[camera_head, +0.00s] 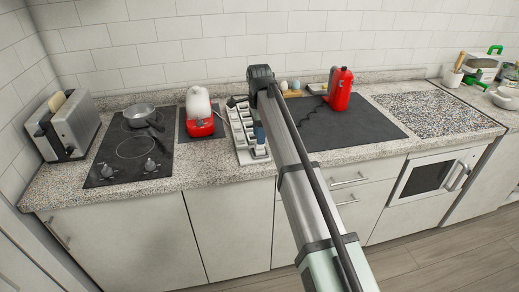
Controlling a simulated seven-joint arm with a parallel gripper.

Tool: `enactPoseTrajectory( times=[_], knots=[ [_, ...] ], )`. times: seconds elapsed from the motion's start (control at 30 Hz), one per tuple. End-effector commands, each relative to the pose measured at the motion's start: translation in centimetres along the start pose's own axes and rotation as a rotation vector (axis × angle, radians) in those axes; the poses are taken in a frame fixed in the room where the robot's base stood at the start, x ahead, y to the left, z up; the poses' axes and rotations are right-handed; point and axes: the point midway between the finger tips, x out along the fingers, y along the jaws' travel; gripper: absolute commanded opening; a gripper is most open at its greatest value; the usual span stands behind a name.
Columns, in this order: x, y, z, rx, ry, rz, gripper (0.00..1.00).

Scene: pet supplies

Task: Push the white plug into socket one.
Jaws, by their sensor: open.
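A long white socket strip (242,134) lies on the counter just left of my arm, running from the back toward the front edge. Its sockets show as a row, but I cannot read which is socket one. The jaws are open, though the fingertips are too small to make out. I cannot pick out the white plug from the white strip.
A red and white appliance (199,112) stands left of the strip. Further left are a hob (132,170) with a pan (139,115) and a toaster (66,127). A red appliance (340,89) with a cord stands on the dark mat (365,127) to the right.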

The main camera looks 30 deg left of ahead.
Motion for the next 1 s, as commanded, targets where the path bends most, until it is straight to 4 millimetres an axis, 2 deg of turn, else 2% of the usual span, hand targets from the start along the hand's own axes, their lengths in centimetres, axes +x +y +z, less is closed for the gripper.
enactPoseTrajectory(
  times=[0.2, 0.47, 0.9, 1.0],
  knots=[
    [2.8, 0.0, -0.2, 0.001, -0.001, 0.000, 0.47],
    [3.1, -0.1, -0.1, 0.001, -0.001, -0.001, 0.47],
    [3.0, -0.1, -0.1, 0.001, -0.001, -0.001, 0.06],
    [3.0, -0.1, -0.1, 0.001, -0.001, -0.001, 0.00]
  ],
)
